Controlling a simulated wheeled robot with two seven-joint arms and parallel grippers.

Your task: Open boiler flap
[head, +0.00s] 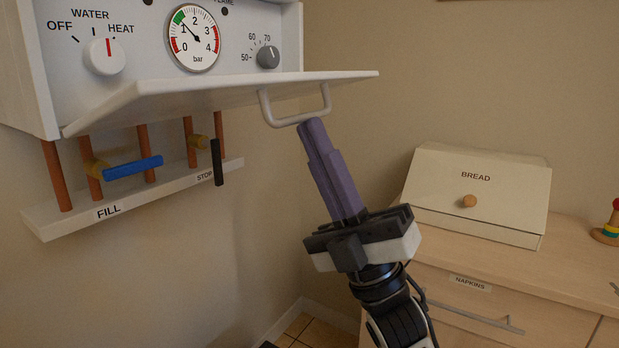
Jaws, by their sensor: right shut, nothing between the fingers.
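The boiler (140,45) is on the wall at the upper left, with its control panel in view. Its white flap (200,92) is hinged down and sticks out below the panel, roughly level. A white loop handle (295,120) hangs from the flap's underside near its right end. My right gripper (312,124) comes up from below with its purple fingers shut and empty. The fingertips are just under the handle's lower bar; whether they touch it I cannot tell. My left gripper is not in view.
Below the boiler are copper pipes, a blue FILL lever (133,168), a black STOP lever (217,162) and a white shelf strip (130,205). At the right, a bread box (480,195) stands on a wooden cabinet (575,262) with a napkins drawer.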

